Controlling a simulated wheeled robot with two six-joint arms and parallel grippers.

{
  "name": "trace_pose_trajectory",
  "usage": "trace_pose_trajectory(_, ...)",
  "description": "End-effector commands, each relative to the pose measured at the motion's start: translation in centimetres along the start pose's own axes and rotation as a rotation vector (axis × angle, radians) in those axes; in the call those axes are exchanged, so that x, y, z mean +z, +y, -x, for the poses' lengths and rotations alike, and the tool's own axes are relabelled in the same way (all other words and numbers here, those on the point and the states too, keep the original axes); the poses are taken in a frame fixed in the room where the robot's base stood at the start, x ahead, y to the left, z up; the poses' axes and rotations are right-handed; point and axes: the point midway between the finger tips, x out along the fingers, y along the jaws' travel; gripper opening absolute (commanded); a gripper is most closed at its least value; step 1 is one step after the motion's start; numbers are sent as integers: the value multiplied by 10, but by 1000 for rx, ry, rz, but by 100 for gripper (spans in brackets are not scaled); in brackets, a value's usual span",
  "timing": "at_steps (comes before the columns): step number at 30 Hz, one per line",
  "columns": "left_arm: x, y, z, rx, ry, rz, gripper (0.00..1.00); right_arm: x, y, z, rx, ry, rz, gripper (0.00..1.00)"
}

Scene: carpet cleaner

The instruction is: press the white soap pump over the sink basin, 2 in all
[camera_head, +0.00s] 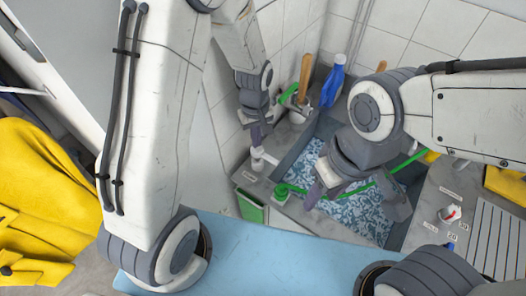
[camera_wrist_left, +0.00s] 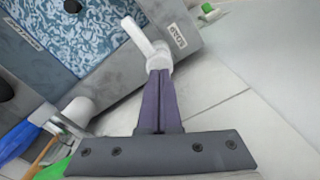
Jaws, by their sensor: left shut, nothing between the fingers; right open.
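The white soap pump (camera_head: 257,158) stands on the rim of the sink basin (camera_head: 300,150), at its left corner. In the left wrist view the pump (camera_wrist_left: 152,50) has its spout pointing over the basin, beside a SOAP label (camera_wrist_left: 176,36). My left gripper (camera_head: 256,140) is shut and empty, with its fingertips right at the pump head; in the left wrist view the closed fingers (camera_wrist_left: 160,78) overlap the pump, and I cannot tell whether they touch. My right gripper (camera_head: 356,200) is open over the basin, its fingers spread.
The basin holds patterned blue-and-white fabric (camera_head: 352,216). A green-handled tool (camera_head: 283,192) reaches across the basin near my right gripper. A yellow cloth (camera_head: 45,190) lies left.

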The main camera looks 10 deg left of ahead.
Motion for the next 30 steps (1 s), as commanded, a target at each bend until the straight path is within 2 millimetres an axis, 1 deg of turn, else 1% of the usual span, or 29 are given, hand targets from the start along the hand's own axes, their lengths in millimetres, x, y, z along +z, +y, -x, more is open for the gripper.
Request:
trace_pose_trajectory(17, 0, 0, 0, 1, 1, 0, 0, 0, 0, 0, 0, 0, 0, 50)
trace_pose_trajectory(30, 0, 0, -14, 0, 0, 0, 0, 1, 1, -10, 0, 0, 0, 50)
